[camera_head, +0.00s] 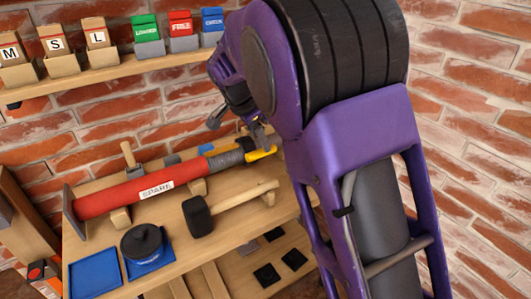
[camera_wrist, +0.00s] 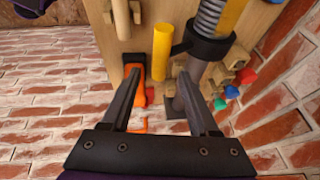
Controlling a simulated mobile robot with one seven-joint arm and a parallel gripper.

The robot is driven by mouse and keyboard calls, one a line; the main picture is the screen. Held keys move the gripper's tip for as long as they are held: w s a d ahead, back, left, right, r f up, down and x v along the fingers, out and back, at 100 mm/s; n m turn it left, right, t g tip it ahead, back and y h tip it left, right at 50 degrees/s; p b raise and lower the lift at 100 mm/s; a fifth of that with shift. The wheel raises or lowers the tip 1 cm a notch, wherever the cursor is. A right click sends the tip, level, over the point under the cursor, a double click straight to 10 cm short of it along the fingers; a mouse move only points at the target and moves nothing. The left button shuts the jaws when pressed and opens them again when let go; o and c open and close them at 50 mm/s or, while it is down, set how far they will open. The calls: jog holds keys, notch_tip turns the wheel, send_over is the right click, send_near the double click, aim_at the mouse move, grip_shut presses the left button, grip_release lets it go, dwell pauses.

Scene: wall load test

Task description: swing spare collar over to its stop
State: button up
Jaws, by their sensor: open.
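The red cylinder marked SPARE (camera_head: 150,190) lies tilted on wooden rests on the bench. Its dark collar (camera_head: 240,147) is at the right end, past a grey ribbed part. A yellow handle (camera_head: 262,154) sticks out from the collar to the right. In the wrist view the black collar (camera_wrist: 205,48) sits right of centre, and the yellow handle (camera_wrist: 163,50) stands between and beyond the fingertips. My gripper (camera_head: 237,126) is open and close to the handle. In the wrist view my gripper (camera_wrist: 157,75) has a finger on either side of the handle, apart from it. I cannot make out the stop.
A mallet (camera_head: 197,217) with a wooden handle lies in front of the cylinder. A black round object (camera_head: 142,240) sits on a blue mat, beside a blue tray (camera_head: 95,275). Boxes and colored cards stand on a shelf (camera_head: 100,75) above. The brick wall is close behind.

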jog(key=x, duration=0.7)
grip_shut()
jog(key=shift+s+a, duration=0.1)
dwell(1.2)
